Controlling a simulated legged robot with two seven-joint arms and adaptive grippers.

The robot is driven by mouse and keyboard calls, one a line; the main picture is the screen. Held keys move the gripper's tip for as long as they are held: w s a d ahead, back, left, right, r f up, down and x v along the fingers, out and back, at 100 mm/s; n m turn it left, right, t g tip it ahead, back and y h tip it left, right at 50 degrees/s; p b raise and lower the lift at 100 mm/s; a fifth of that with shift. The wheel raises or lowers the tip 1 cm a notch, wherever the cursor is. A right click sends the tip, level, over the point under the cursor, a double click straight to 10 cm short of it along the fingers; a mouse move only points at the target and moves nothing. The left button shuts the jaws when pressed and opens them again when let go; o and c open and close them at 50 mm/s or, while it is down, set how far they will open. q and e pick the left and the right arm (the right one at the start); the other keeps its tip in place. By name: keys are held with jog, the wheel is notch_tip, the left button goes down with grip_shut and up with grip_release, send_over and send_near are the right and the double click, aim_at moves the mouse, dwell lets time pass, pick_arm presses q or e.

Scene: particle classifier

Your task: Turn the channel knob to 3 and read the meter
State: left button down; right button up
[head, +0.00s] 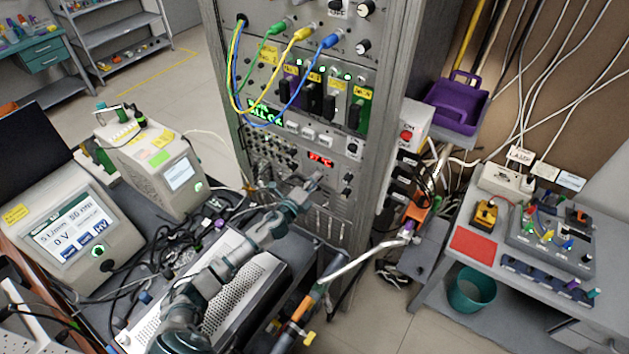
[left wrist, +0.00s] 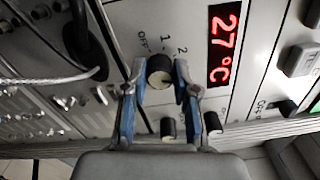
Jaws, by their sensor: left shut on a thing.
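My left gripper (head: 314,182) is at the front of the instrument rack, just below a small red display (head: 320,159). In the left wrist view, its two blue-padded fingers (left wrist: 157,82) are on either side of a round black knob (left wrist: 160,70) and shut on it. Marks OFF, 1 and 2 are printed around the knob; no 3 can be read, and where the knob points is unclear. The red display in the left wrist view (left wrist: 223,45) reads 27 °C. In the head view the gripper hides the knob. My right gripper is not in view.
Cables plug into the rack's upper panel (head: 290,50). More small knobs (left wrist: 212,122) and a row of toggle switches sit close to my fingers. A grey perforated box (head: 235,300) lies under my left arm. A side table (head: 480,270) stands at right.

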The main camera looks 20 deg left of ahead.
pick_arm(q)
jog(key=shift+s+d+f, duration=0.1)
jog(key=shift+f, duration=0.4)
jog(key=c, duration=1)
grip_release()
jog(key=shift+c, duration=0.2)
jog(key=shift+o, duration=0.8)
jog(key=shift+r, duration=0.2)
jog(key=s+a, duration=0.2)
jog(key=s, duration=0.9)
jog(key=shift+s, duration=0.4)
jog(key=shift+f, duration=0.15)
